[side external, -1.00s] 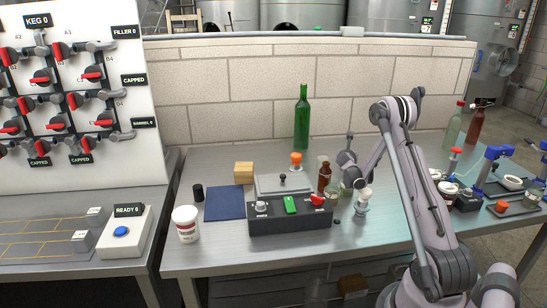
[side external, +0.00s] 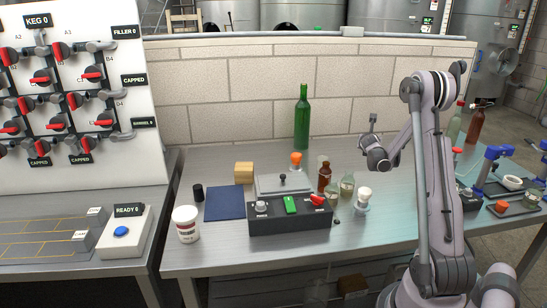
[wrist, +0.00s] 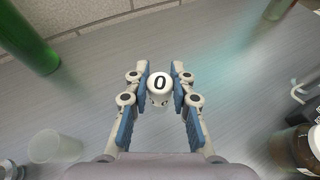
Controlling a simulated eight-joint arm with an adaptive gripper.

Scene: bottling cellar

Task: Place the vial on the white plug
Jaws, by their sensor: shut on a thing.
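My gripper (wrist: 160,100) is shut on a small white cylinder with a black "0" on its round top, taken to be the vial (wrist: 160,86). It sits upright between the blue finger pads in the wrist view. In the side view my gripper (side external: 375,160) is raised above the bench, and the held thing cannot be made out there. A white-topped piece (side external: 365,192), which looks like the white plug, stands on the bench below and slightly left of my gripper. Its lower part looks clear; I cannot tell its exact form.
A brown bottle (side external: 324,176) and a small glass jar (side external: 347,186) stand left of the white-topped piece. A black control box (side external: 290,218) is in front of them. A tall green bottle (side external: 301,120) stands behind. Bench to the right of the white-topped piece (side external: 400,205) is clear.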

